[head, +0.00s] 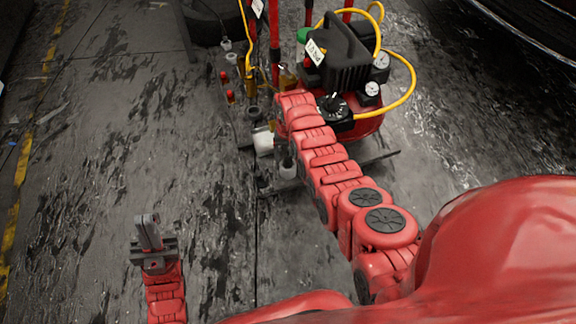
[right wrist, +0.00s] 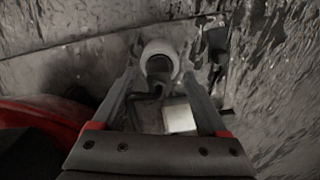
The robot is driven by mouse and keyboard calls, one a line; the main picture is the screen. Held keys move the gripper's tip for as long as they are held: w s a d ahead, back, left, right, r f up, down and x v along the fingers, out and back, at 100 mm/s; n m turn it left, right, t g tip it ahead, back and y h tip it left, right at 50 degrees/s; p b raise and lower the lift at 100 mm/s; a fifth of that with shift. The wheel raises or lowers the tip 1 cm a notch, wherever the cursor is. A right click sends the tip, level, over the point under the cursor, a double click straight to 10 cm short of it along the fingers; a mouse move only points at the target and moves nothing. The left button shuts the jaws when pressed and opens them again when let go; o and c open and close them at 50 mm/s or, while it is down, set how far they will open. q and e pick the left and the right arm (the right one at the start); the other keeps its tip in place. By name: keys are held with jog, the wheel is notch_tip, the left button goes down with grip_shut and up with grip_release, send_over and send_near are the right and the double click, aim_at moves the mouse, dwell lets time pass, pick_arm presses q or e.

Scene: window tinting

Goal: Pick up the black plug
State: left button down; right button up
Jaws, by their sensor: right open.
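My left gripper (head: 149,232) is at the lower left of the head view, its fingers together and empty, far from the equipment. My right gripper (right wrist: 160,72) is open in the right wrist view. A small dark object (right wrist: 217,42) on the floor, right of the fingers, may be the black plug; I cannot tell for sure. In the head view my right arm reaches to the equipment and its gripper is hidden.
A red air compressor (head: 366,125) with a black motor, gauges and a yellow hose (head: 408,85) stands beside my right arm. A white block (head: 263,141) also shows in the right wrist view (right wrist: 179,118).

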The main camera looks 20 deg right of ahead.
jog(key=shift+f, duration=0.45)
jog(key=shift+r, duration=0.1)
grip_shut()
jog(key=shift+r, duration=0.1)
